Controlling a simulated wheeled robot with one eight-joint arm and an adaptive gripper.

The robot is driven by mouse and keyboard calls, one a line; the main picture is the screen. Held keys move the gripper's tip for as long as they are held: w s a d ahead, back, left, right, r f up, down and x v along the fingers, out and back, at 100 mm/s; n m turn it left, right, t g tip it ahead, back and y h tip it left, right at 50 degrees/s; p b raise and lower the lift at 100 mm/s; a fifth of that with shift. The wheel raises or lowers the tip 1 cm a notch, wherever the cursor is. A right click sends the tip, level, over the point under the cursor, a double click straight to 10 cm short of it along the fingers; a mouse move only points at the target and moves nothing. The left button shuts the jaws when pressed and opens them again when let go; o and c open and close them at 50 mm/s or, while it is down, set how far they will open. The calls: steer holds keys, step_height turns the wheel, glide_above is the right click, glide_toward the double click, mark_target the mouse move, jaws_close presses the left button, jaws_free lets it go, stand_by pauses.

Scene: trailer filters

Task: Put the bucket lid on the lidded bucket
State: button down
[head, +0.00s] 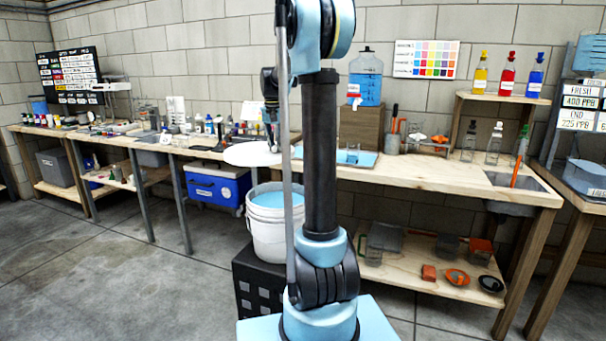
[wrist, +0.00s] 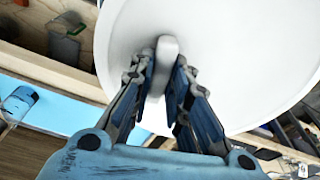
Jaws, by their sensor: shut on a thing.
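The bucket lid (head: 250,154) is a white disc, held up in front of the workbench and above the lidded bucket. In the wrist view the lid (wrist: 230,60) fills much of the upper picture, and its raised grip (wrist: 165,62) sits between my fingers. My gripper (wrist: 163,75) is shut on this grip. In the head view my gripper (head: 272,140) is small and partly hidden by my arm. The lidded bucket (head: 268,232) is white, open at the top with light blue inside, and stands upright on a black crate. My arm hides part of its right side.
The black crate (head: 258,290) stands on the floor in front of the workbench (head: 425,176). A blue cooler (head: 217,184) is under the bench, left of the bucket. The floor at left is clear.

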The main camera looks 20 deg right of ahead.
steer(key=shift+d, duration=0.4)
steer(key=s+d+f+m, duration=0.1)
steer(key=s+d+f, duration=0.1)
steer(key=f, duration=0.6)
steer(key=s+d+f+m, duration=0.1)
steer(key=s+d+f, duration=0.1)
steer(key=f, duration=0.6)
steer(key=shift+d, duration=0.8)
steer(key=shift+s+f, duration=0.15)
steer(key=shift+f, duration=0.05)
steer(key=shift+f, duration=1)
stand_by(2.2)
